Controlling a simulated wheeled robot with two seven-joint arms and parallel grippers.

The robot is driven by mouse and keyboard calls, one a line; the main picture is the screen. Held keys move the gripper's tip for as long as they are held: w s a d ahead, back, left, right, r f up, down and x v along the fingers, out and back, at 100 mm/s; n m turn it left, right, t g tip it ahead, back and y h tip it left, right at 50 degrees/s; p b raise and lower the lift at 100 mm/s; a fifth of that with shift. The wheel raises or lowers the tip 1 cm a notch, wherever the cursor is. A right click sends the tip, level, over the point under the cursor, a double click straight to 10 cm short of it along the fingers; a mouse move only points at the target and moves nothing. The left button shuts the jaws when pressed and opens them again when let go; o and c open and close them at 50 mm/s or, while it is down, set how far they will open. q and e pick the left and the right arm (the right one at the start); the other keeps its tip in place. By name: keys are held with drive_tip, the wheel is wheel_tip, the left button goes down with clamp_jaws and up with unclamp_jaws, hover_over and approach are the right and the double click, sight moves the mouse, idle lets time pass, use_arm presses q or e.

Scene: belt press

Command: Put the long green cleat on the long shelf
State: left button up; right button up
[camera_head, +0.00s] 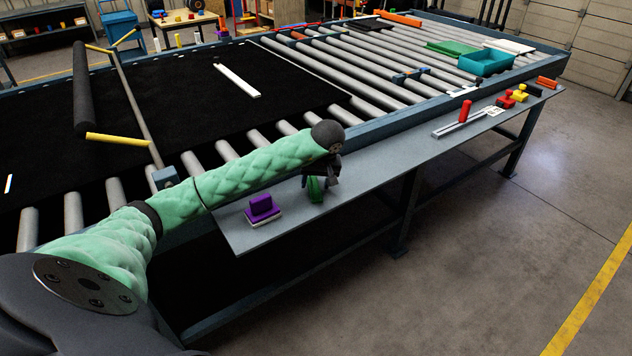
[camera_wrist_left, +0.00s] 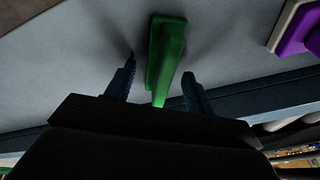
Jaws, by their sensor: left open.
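A green piece (camera_head: 315,190), which looks like the cleat, stands on the grey long shelf (camera_head: 370,180) along the conveyor's near side. In the left wrist view the green piece (camera_wrist_left: 165,50) has a wider end and a narrow bar running towards my gripper. My left gripper (camera_head: 324,178) is directly over it, pointing down. In the wrist view its two fingers (camera_wrist_left: 160,80) are apart, one on each side of the green bar, with gaps showing. The gripper hides part of the piece in the head view. My right gripper is out of view.
A purple block (camera_head: 262,208) on a pale base sits left of the green piece. Further right on the shelf are a rail with a red handle (camera_head: 465,112) and red and yellow pieces (camera_head: 518,94). A teal tray (camera_head: 487,62) rests on the rollers. The shelf's middle is clear.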

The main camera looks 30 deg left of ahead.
use_arm(q)
drive_tip(key=shift+r, duration=0.35)
drive_tip(key=p+v, duration=0.3)
drive_tip(key=v, duration=0.8)
drive_tip(key=shift+d+r, duration=0.2)
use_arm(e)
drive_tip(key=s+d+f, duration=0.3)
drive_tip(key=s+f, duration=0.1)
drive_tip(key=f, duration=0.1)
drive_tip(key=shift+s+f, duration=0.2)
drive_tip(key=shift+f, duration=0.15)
use_arm(q)
drive_tip(key=shift+s, duration=0.1)
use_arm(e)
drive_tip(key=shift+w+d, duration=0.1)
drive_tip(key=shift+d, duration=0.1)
